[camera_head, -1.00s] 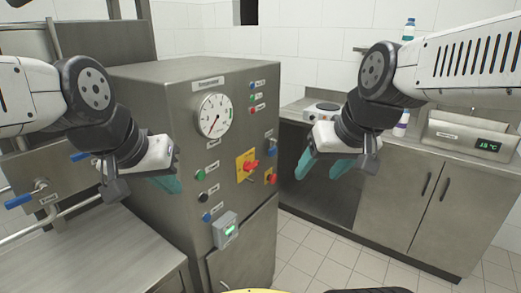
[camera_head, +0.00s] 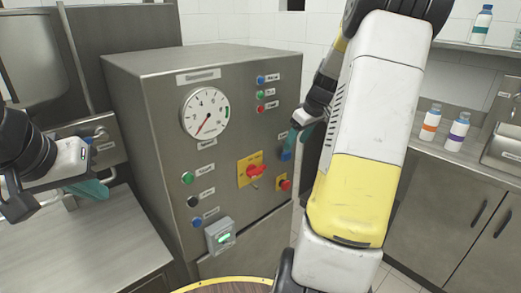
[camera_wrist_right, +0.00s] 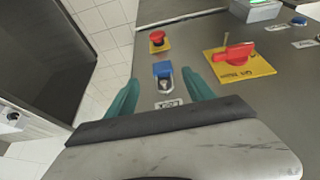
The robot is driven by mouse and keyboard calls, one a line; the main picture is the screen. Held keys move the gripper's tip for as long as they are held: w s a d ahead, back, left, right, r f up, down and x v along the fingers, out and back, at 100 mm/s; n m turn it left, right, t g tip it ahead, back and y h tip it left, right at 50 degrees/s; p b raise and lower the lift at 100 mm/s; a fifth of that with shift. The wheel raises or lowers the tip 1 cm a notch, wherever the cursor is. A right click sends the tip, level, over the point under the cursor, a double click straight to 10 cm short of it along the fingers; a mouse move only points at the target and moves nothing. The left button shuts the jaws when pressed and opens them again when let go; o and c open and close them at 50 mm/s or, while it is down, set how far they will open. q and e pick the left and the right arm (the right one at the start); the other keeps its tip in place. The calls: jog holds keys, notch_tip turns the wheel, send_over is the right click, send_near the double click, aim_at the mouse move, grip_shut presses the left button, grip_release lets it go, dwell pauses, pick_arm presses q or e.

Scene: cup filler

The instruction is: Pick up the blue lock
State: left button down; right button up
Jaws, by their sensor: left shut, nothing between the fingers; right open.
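In the head view the lock (camera_head: 286,155) is partly hidden by my right gripper (camera_head: 297,136). In the right wrist view my right gripper (camera_wrist_right: 161,82) is open, its teal fingers on either side of the lock in the picture. The lock is not gripped, and I cannot tell whether a finger touches it. My left gripper (camera_head: 94,189) is shut and empty over the steel counter at the left.
A red rotary switch on a yellow plate (camera_wrist_right: 240,66) and a red emergency button (camera_wrist_right: 157,37) sit near the lock. A small grey box (camera_head: 221,236) sticks out of the panel lower down. Bottles (camera_head: 457,132) stand on the right counter.

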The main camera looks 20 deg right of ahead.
aim_at(288, 154)
jog(key=x, duration=0.6)
jog(key=shift+w+a+f, duration=0.2)
jog(key=shift+a+f, duration=0.05)
jog(key=shift+f, duration=0.1)
grip_shut()
jog(key=shift+r, duration=0.1)
jog(key=s+d, duration=0.3)
jog(key=s, duration=0.5)
jog(key=s+d+r, duration=0.1)
jog(key=s+d, duration=0.3)
jog(key=s, duration=0.4)
jog(key=shift+s+r, duration=0.2)
jog(key=shift+s, duration=0.2)
